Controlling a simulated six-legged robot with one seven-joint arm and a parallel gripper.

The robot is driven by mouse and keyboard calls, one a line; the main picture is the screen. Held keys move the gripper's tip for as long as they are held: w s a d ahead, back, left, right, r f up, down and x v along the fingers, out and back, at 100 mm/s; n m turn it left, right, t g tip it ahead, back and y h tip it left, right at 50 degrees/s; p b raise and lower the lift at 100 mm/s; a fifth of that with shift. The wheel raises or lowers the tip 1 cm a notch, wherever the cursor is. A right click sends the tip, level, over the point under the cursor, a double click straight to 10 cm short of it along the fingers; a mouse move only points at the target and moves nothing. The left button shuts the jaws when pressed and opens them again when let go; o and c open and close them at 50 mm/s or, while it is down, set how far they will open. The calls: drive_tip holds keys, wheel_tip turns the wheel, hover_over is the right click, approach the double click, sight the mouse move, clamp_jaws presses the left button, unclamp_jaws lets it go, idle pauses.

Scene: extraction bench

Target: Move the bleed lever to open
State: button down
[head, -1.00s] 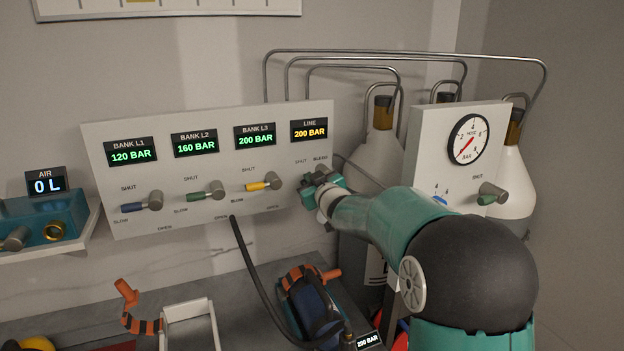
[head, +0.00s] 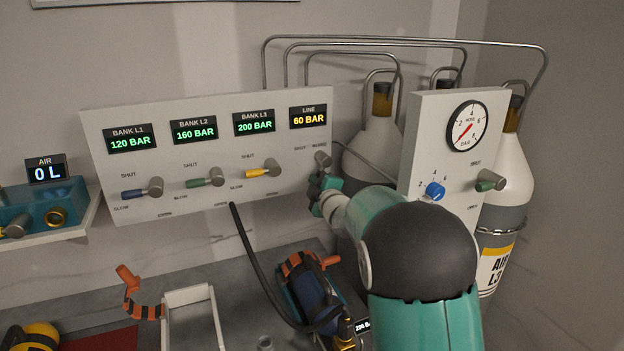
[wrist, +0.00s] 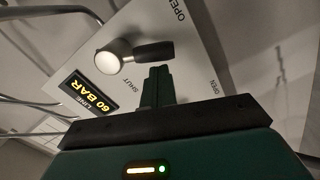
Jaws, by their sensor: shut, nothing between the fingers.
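The bleed lever (head: 322,160) is at the right end of the grey valve panel (head: 225,150), under the LINE display (head: 308,116), which reads 60 BAR. In the wrist view its round pale hub (wrist: 112,57) and dark handle (wrist: 153,52) are clear. The handle points to the right of that picture, between the SHUT and upper OPEN labels. My gripper (wrist: 157,72) is shut and empty, with its fingertips close beside the handle; I cannot tell whether they touch. In the head view my gripper (head: 324,190) is just below the hub and hides the handle.
The blue (head: 155,187), green (head: 216,177) and yellow (head: 272,168) levers are to the left. A gauge box (head: 455,150) with a blue knob (head: 434,191) and green lever (head: 490,181) is to the right. Gas cylinders stand behind it. A black hose (head: 250,250) hangs below the panel.

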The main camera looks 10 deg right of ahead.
drive_tip(key=d+f+n, duration=0.1)
drive_tip(key=d+n, duration=0.1)
drive_tip(key=n, duration=0.1)
drive_tip(key=shift+w+f, duration=0.1)
drive_tip(key=shift+f, duration=0.05)
drive_tip(key=shift+d, duration=0.1)
idle(0.4)
idle(0.4)
